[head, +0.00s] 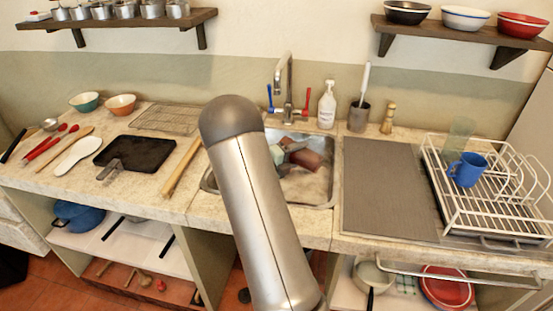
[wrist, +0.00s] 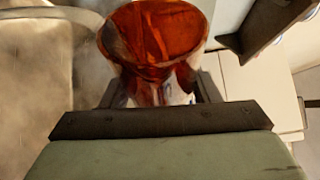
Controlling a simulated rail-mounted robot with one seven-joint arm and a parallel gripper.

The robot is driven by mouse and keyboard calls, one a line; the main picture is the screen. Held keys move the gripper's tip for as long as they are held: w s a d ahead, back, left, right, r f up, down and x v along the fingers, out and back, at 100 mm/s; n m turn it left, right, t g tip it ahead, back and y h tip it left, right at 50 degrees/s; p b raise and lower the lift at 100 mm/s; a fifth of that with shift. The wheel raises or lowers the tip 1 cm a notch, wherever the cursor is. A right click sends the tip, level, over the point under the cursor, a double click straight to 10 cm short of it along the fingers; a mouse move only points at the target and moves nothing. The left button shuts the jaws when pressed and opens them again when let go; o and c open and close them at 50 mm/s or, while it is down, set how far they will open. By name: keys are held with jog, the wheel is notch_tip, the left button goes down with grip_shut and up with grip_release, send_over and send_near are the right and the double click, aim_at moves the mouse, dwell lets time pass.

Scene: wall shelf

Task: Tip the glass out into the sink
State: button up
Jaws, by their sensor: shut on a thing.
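The glass (wrist: 155,40) is reddish-brown and see-through, with its wide round mouth facing up in the wrist view. My gripper (wrist: 158,92) is shut on it, with a dark finger on each side of its lower part. In the head view the glass (head: 310,158) looks tilted over the sink (head: 312,190), beside my gripper (head: 294,148). My arm hides the sink's left part. I cannot tell whether the red-brown colour is liquid or the glass itself.
The tap (head: 288,85) and a white soap bottle (head: 327,105) stand behind the sink. A grey mat (head: 388,190) lies to its right, then a dish rack (head: 500,205) with a blue mug (head: 467,169). A wooden rolling pin (head: 182,168) lies to the left.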

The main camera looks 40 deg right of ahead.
jog(key=shift+w+r+n+h+p, duration=0.25)
jog(key=shift+r+n+p, duration=0.5)
jog(key=shift+p, duration=1)
jog(key=f+b, duration=0.1)
jog(key=b, duration=0.1)
jog(key=f+m+b, duration=0.1)
jog(key=b, duration=0.1)
jog(key=shift+s+f, duration=0.2)
jog(key=shift+f, duration=0.05)
jog(key=shift+s+d+f+m+y+b, duration=0.15)
jog(key=shift+s+m+y+b, duration=0.15)
jog(key=shift+s+m, duration=0.25)
jog(key=shift+s+d+m+y+b, duration=0.2)
jog(key=shift+s+m+y, duration=0.15)
jog(key=shift+s+m, duration=0.15)
jog(key=shift+w+a+f, duration=0.1)
jog(key=shift+w, duration=0.05)
jog(key=shift+s+d+f+m+t+y+b, duration=0.2)
jog(key=shift+s+f+m+t+y+b, duration=0.6)
jog(key=shift+m+b, duration=1.6)
jog(key=shift+s+d+f+m+t+y+b, duration=0.4)
jog(key=shift+m+t+b, duration=0.7)
jog(key=shift+b, duration=2.65)
jog(key=shift+s+f+m+t+y+b, duration=0.35)
jog(key=shift+f+m+t+y+b, duration=0.45)
jog(key=shift+m+b, duration=1.55)
